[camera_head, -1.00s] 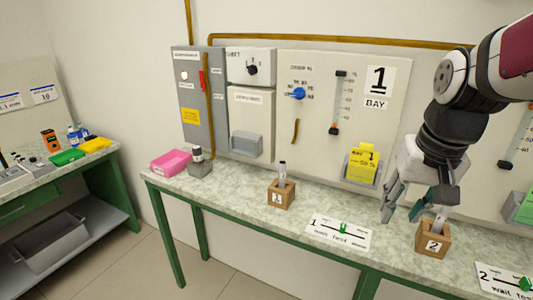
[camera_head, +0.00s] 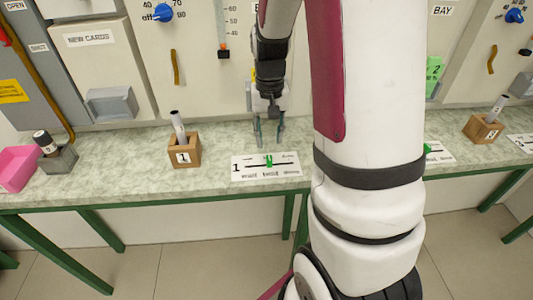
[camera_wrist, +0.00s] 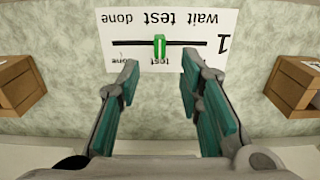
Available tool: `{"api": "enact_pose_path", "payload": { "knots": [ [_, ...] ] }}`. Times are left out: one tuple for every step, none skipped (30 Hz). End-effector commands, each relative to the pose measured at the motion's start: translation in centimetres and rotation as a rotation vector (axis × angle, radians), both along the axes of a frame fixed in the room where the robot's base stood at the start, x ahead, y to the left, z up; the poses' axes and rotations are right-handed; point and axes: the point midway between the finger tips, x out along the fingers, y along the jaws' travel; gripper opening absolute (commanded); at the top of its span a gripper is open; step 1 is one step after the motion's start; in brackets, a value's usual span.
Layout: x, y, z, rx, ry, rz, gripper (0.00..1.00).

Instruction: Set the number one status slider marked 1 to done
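The number 1 status slider is a white card (camera_head: 285,171) lying on the bench, with a black slot and a green knob (camera_head: 268,160). The knob stands around the middle of the slot, by the "test" label. In the wrist view the card (camera_wrist: 112,22) is upside down, with "done" toward the left and the green knob (camera_wrist: 160,45) mid-slot. My gripper (camera_head: 269,143) is open and empty, pointing down behind the card. In the wrist view its two teal fingers (camera_wrist: 160,64) are spread, with the knob beyond their tips, between them in the picture and untouched.
A wooden block marked 1 (camera_head: 184,155) holding a rod stands left of the card. Another rod block (camera_head: 483,130) is at right. A pink tray (camera_head: 16,168) and a grey holder (camera_head: 60,160) are at left. The wall panel (camera_head: 200,85) rises behind. My arm covers the middle right.

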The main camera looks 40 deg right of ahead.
Motion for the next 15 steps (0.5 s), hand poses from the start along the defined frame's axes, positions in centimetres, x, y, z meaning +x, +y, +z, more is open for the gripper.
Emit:
{"api": "enact_pose_path", "payload": {
  "knots": [
    [-0.1,0.0,-1.2,0.002,0.005,-0.001,0.33],
    [-0.1,0.1,-1.8,0.002,0.005,0.000,0.33],
    [-0.1,0.1,-2.5,0.002,0.005,0.000,0.33],
    [-0.1,0.1,-3.1,0.001,0.004,0.000,0.33],
    [-0.1,0.1,-3.6,0.001,0.004,0.000,0.33],
    [-0.1,0.1,-4.3,0.001,0.004,0.000,0.33],
    [-0.1,0.1,-4.7,0.001,0.004,0.000,0.33],
    [-0.1,0.1,-5.2,0.001,0.003,0.000,0.33],
    [-0.1,0.0,-5.7,0.001,0.003,0.000,0.33],
    [0.0,0.0,-6.0,0.000,0.002,0.000,0.33],
    [0.0,0.0,-6.3,0.000,0.002,0.000,0.33],
    [-0.1,0.0,-6.7,0.000,0.002,0.000,0.33],
    [0.0,0.0,-6.9,0.000,0.001,0.000,0.33],
    [0.0,0.0,-7.0,0.000,0.000,0.000,0.33],
    [0.0,0.0,-7.2,-0.001,-0.001,0.001,0.33]
  ]
}}
